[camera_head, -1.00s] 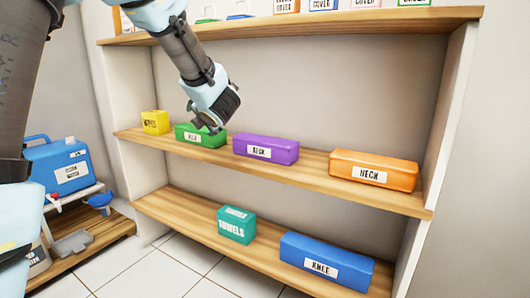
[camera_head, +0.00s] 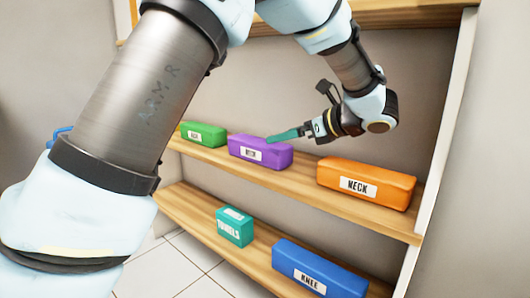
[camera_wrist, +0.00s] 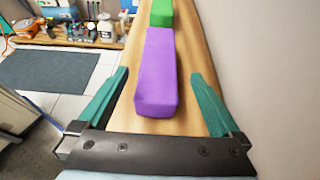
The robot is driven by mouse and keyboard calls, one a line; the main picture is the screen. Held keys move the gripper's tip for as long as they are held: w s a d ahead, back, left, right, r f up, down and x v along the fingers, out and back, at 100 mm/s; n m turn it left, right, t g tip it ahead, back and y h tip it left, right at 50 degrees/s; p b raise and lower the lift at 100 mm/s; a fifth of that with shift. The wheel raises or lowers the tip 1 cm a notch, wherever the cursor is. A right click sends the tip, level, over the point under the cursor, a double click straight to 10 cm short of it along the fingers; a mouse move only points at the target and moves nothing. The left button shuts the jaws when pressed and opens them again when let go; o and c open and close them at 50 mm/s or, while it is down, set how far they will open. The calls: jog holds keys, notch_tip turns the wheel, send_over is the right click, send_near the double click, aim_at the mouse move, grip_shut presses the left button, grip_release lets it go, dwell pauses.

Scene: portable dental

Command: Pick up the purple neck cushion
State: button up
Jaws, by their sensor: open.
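The purple neck cushion (camera_head: 261,151) lies on the middle wooden shelf, between a green cushion and an orange one. It is a long block with a white label on its front. In the wrist view the purple cushion (camera_wrist: 157,75) lies lengthwise ahead, its near end between my two teal fingers. My gripper (camera_head: 285,136) is open and close to the cushion's right end in the head view. In the wrist view my gripper (camera_wrist: 160,95) has a finger on each side of the cushion, apart from it. It holds nothing.
The green cushion (camera_head: 204,134) is just left of the purple one. The orange cushion (camera_head: 366,183) labelled NECK is to the right. A teal towels box (camera_head: 235,227) and blue knee cushion (camera_head: 318,270) lie on the lower shelf. The back wall (camera_wrist: 260,70) is close on the right.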

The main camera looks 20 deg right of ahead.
aim_at(258, 141)
jog(key=b+x, duration=0.2)
jog(key=x, duration=0.6)
jog(key=shift+w+a+f, duration=0.15)
jog(key=shift+a+f, duration=0.05)
jog(key=c, duration=1.2)
jog(key=shift+c, duration=0.3)
jog(key=shift+r, duration=0.15)
